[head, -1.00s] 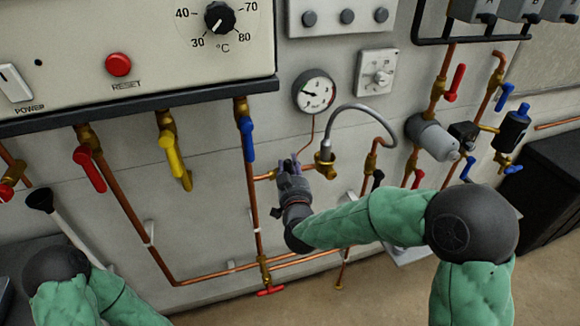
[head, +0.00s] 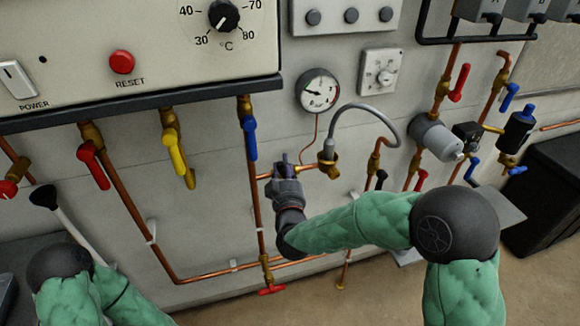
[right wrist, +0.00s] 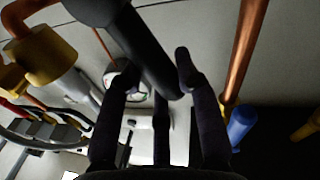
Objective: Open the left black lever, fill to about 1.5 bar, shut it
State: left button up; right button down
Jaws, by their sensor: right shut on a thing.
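The left black lever (right wrist: 140,50) shows in the right wrist view as a dark bar running between my fingers. In the head view my right gripper hides it, at the left end of the brass filling valve (head: 328,165). My right gripper (head: 284,160) is shut on this lever, and its fingers also show in the right wrist view (right wrist: 158,85). The round pressure gauge (head: 317,91) hangs above the valve; its needle points left, but its figures are too small to read. My left arm shows at the lower left; its gripper is out of view.
A grey hose (head: 375,112) arcs right from the valve. A second black lever (head: 381,179) sits on the pipe to its right. A blue lever (head: 250,138) hangs to the left, beside yellow (head: 175,150) and red (head: 92,165) ones. A red tap (head: 271,290) is below.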

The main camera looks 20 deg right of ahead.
jog(key=shift+s+a+f+n+t+y+b, duration=0.1)
jog(key=shift+a+f+n+t+y+b, duration=0.15)
jog(key=shift+a+f+n, duration=0.7)
jog(key=shift+a+n+t+y+b, duration=0.2)
jog(key=shift+a+n+y, duration=0.15)
jog(key=shift+n, duration=1.25)
jog(key=shift+s+a+f+n+t+y+b, duration=0.15)
jog(key=shift+a+f+n, duration=0.45)
jog(key=shift+n, duration=0.65)
jog(key=shift+w+a, duration=0.1)
jog(key=shift+a, duration=0.05)
jog(key=c, duration=0.8)
grip_release()
jog(key=shift+r, duration=0.1)
jog(key=shift+c, duration=0.2)
jog(key=shift+r, duration=0.15)
jog(key=s+f, duration=0.2)
jog(key=s, duration=0.9)
jog(key=shift+s+a, duration=0.4)
jog(key=shift+a, duration=0.05)
